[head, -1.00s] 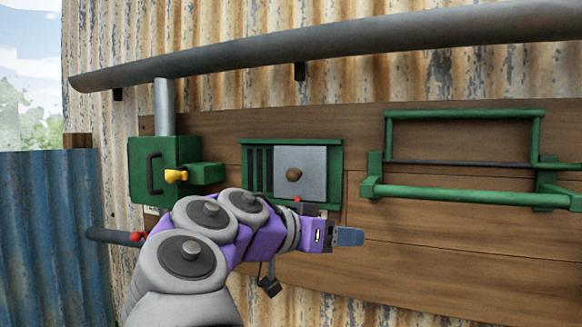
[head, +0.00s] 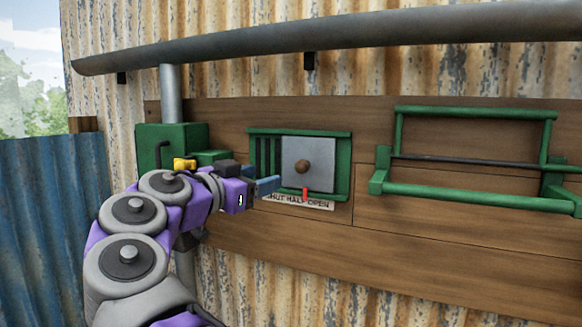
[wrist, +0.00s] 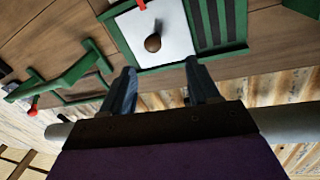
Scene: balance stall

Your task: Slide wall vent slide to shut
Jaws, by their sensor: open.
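The wall vent (head: 343,180) has a green frame with dark slots showing at its left. Its grey slide plate (head: 318,180) sits right of the middle, with a brown round knob (head: 302,167). A red pointer (head: 306,194) below the plate stands between HALF and OPEN on the label (head: 325,205). My gripper (head: 268,186) is left of the knob and slightly lower, in front of the vent. In the wrist view my gripper (wrist: 162,82) is open and empty. The knob (wrist: 153,43) shows beyond the fingertips, between their lines, apart from them.
A green box (head: 150,150) with a yellow knob (head: 184,164) is left of the vent, partly behind my arm. A green rail frame (head: 470,197) projects at the right. A grey pipe (head: 320,40) runs above. Bare planks lie below the vent.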

